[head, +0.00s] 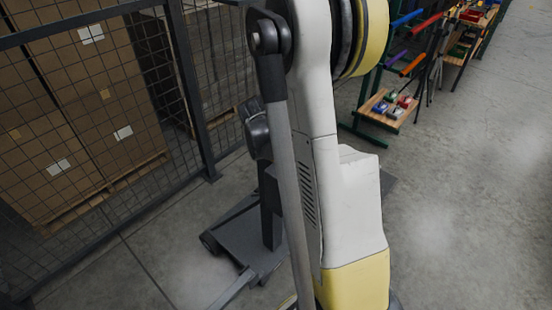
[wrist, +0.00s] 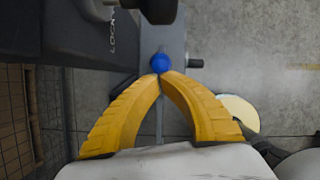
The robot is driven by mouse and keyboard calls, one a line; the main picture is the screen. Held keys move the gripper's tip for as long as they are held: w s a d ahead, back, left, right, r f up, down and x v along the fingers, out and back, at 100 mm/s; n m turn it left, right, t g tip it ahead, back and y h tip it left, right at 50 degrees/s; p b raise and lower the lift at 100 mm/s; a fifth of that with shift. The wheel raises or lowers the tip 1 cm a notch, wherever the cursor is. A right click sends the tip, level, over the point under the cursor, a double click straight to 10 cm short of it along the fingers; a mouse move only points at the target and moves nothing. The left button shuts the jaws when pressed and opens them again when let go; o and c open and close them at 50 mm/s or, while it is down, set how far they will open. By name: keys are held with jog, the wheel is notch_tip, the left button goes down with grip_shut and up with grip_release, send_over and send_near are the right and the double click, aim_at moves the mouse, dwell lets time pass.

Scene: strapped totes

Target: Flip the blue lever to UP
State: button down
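A round blue knob (wrist: 160,62), which looks like the end of the blue lever, shows in the upper middle of the wrist view against a grey plate (wrist: 173,28). My gripper (wrist: 160,75) has yellow ribbed fingers, and their tips meet just below the knob. I see nothing between the tips, and I cannot tell whether they touch the knob. The lever's shaft is not clear, so its position cannot be told. In the head view I make out neither the blue knob nor the gripper; my own arm fills the middle.
A dark panel (wrist: 60,35) with partly readable lettering is at the wrist view's upper left. In the head view, a mesh fence (head: 190,85) with stacked cartons (head: 90,130) stands left. A rack with coloured bars (head: 425,30) is at upper right. Concrete floor (head: 470,200) is clear at right.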

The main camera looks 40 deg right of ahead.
jog(key=shift+d+r, duration=0.15)
jog(key=shift+r, duration=0.05)
jog(key=shift+d+r+y+p, duration=0.2)
jog(key=shift+y+p, duration=0.15)
jog(key=shift+y, duration=0.25)
jog(key=shift+w+d+r, duration=0.1)
jog(key=shift+d+r, duration=0.3)
jog(key=shift+d, duration=0.3)
jog(key=shift+d+r, duration=0.15)
jog(key=shift+d, duration=0.2)
dwell(2.2)
